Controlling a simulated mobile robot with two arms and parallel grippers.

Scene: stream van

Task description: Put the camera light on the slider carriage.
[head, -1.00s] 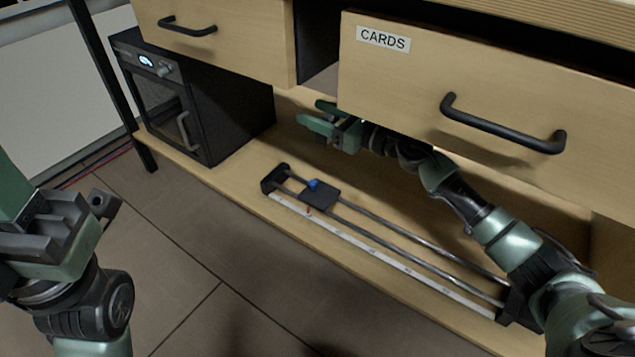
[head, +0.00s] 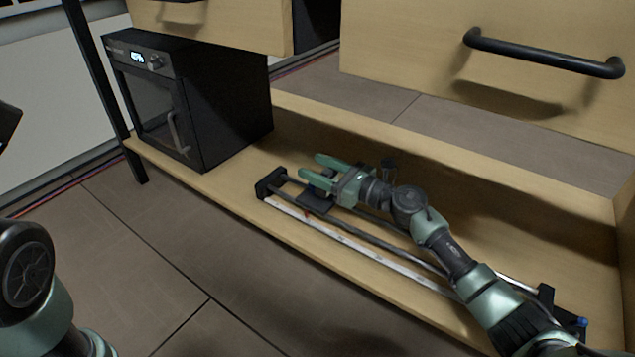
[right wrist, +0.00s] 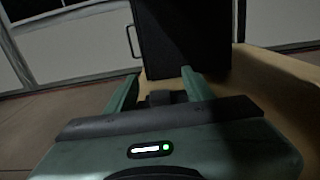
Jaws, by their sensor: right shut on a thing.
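My right gripper (head: 316,170) is low over the left part of the slider in the head view, beside and above the slider carriage (head: 315,201). It is shut on a small dark thing, the camera light (right wrist: 166,97), which shows between the fingers in the right wrist view. The fingers and hand hide most of the light in the head view. The carriage is a flat black plate on two rails, partly covered by the gripper. I cannot tell whether the light touches it. My left arm shows at the left edge, with its gripper out of frame.
The slider's rails (head: 372,240) run along the wooden shelf (head: 235,178) to a black end block at right. A black oven-like box (head: 232,110) stands at the left, also in the right wrist view (right wrist: 182,40). Drawers with black handles (head: 545,55) overhang the shelf.

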